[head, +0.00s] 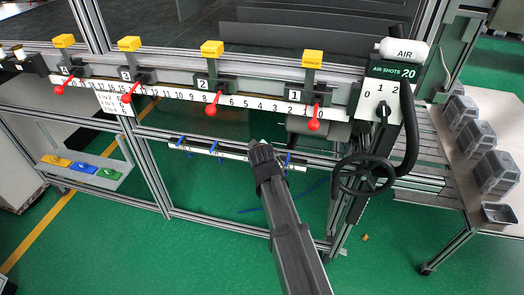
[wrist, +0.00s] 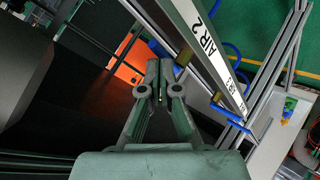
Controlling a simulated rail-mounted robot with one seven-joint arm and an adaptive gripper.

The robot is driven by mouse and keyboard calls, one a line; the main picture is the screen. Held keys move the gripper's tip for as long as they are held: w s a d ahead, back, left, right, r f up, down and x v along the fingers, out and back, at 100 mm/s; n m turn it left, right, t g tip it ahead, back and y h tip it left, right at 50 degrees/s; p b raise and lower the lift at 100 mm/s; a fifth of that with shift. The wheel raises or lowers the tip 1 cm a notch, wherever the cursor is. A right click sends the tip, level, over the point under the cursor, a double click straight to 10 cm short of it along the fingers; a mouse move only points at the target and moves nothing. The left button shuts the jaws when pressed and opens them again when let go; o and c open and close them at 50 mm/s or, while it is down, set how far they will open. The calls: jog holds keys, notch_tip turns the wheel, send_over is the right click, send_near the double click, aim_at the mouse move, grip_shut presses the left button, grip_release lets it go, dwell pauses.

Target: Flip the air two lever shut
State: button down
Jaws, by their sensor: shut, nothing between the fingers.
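A white-faced rail (head: 235,156) with blue levers runs below the numbered scale in the head view. Its label in the wrist view reads "AIR 2" (wrist: 208,40). A blue lever (wrist: 178,69) shows beside that label, just right of my fingertips, partly hidden; I cannot tell whether they touch. A second blue lever (wrist: 229,116) sits further along the rail. In the head view my gripper (head: 260,147) is at the rail, left of a blue lever (head: 288,159). My gripper (wrist: 161,75) is shut and empty. The lever's exact position is unclear.
Red-knobbed levers (head: 314,124) and yellow blocks (head: 313,58) line the beam above. A black handwheel (head: 366,175) stands to the right. An orange panel (wrist: 125,62) shows behind my fingers.

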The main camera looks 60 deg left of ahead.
jog(key=shift+s+r, duration=0.1)
dwell(0.3)
jog(key=d+r, duration=0.9)
jog(key=shift+s+b, duration=0.3)
jog(key=shift+b, duration=0.1)
jog(key=shift+d, duration=0.1)
